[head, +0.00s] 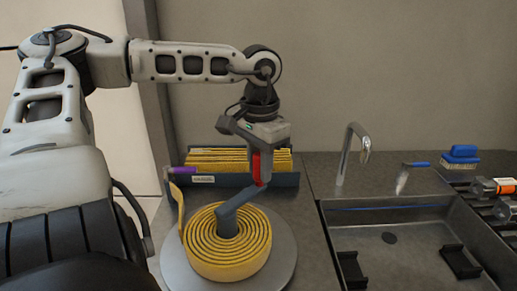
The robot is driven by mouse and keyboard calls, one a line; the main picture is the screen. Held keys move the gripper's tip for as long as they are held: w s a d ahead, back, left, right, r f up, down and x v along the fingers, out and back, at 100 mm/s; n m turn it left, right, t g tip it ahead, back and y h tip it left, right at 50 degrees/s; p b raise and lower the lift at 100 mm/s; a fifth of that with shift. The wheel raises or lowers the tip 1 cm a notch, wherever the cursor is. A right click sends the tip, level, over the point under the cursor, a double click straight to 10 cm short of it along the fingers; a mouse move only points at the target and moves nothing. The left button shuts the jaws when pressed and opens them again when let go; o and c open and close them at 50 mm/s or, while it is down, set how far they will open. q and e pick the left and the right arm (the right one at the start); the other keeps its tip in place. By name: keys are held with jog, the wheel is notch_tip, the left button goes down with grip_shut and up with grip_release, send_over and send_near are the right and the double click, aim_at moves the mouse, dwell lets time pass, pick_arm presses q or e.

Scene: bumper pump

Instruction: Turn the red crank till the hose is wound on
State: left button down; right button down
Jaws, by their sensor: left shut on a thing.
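The red crank handle (257,168) stands upright at the end of a blue-grey crank arm (242,199). The crank arm rises from the hub at the middle of the coil. The yellow hose (222,270) lies in a flat spiral of several turns around the hub on a round grey plate (283,266). Its loose end (176,208) rises at the left of the coil. My right gripper is not in view.
A grey tray (285,180) of folded yellow hose stands behind the coil, with a purple-tipped thing (182,170) at its left. A sink (400,250) with a tap (349,150) is at the right.

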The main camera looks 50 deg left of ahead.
pick_arm(q)
jog(key=d+m, duration=0.1)
jog(key=d+m+p, duration=0.1)
jog(key=d+m, duration=0.2)
jog(key=m, duration=0.1)
jog(key=shift+s+d+f+p, duration=0.1)
jog(key=shift+s+d+p, duration=0.05)
jog(key=shift+s+p, duration=0.15)
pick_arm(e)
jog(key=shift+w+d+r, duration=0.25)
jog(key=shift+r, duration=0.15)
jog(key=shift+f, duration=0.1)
pick_arm(q)
jog(key=c, duration=1.2)
grip_release()
jog(key=shift+s, duration=0.1)
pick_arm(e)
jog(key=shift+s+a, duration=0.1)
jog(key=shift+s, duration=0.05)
